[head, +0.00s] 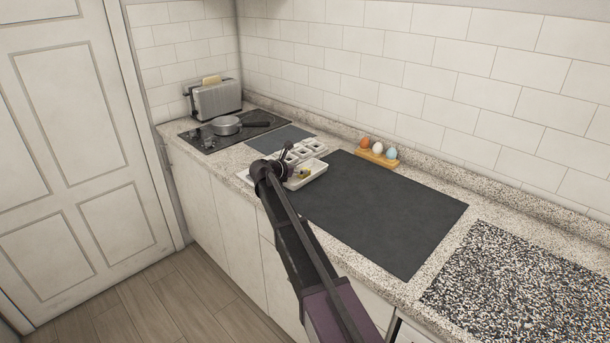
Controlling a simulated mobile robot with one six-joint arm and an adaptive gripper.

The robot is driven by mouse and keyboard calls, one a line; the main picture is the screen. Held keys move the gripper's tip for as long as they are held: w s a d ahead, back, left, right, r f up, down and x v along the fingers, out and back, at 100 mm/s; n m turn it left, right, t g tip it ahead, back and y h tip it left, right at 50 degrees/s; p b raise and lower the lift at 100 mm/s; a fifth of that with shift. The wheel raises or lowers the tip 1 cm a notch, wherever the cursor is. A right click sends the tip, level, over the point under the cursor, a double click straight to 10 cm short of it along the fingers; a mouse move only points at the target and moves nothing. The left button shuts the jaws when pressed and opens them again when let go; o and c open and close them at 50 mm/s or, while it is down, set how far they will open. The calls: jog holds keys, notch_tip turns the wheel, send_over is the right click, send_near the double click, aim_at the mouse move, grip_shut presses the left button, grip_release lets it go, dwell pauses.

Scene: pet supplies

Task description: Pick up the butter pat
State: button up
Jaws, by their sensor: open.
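A small yellow piece that looks like the butter pat (305,172) lies in a shallow white tray (317,173) on the counter. Part of the tray is hidden behind my arm. My gripper (286,160) is over the tray, just left of the yellow piece, and is open. The fingertips are small and dark here, and I cannot tell how high they are above the tray. I see nothing held.
A white sectioned holder (304,149) stands behind the tray. A wooden egg stand (377,158) with coloured eggs is at the wall. A pan (227,125) sits on the black hob (198,142), near a toaster (216,100). The dark mat (390,210) is bare.

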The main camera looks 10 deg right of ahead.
jog(key=shift+b+x, duration=1)
jog(key=shift+x, duration=1.65)
jog(key=shift+s, duration=0.1)
jog(key=c, duration=0.6)
